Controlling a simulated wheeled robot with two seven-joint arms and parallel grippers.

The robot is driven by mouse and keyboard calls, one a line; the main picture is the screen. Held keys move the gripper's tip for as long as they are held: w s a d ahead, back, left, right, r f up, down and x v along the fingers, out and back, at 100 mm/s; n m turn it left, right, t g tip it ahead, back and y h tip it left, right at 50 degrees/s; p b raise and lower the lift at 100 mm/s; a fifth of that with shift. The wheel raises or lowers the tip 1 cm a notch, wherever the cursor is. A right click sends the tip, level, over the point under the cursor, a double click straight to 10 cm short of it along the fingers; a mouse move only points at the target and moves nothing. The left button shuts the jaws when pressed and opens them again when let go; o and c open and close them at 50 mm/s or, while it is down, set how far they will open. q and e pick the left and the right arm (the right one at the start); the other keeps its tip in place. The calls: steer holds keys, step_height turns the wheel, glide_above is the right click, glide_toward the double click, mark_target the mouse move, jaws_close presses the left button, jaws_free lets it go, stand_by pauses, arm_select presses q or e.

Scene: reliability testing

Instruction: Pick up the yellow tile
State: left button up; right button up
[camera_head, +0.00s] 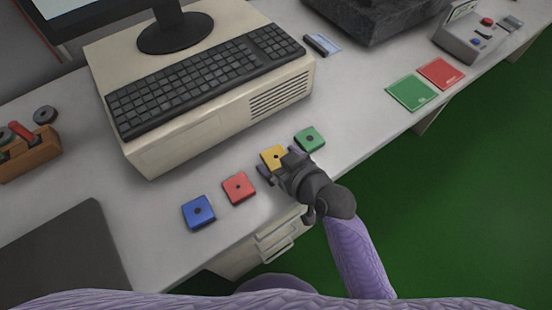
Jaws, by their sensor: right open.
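The yellow tile (272,155) is a small square with a dark spot in its middle. It lies on the white desk near the front edge, between a red tile (238,187) on its left and a green tile (309,138) on its right. A blue tile (198,211) lies further left. My right gripper (278,167) is open at the yellow tile, its fingers over and beside the tile's near side and hiding part of it. I cannot tell whether the fingers touch it. My left gripper is not in view.
A beige computer case (220,120) with a black keyboard (205,78) stands just behind the tiles. A wooden holder (30,158) is at the left, and a dark flat panel (70,255) at lower left. Green (411,92) and red (441,73) cards lie at right.

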steer(key=c, duration=1.2)
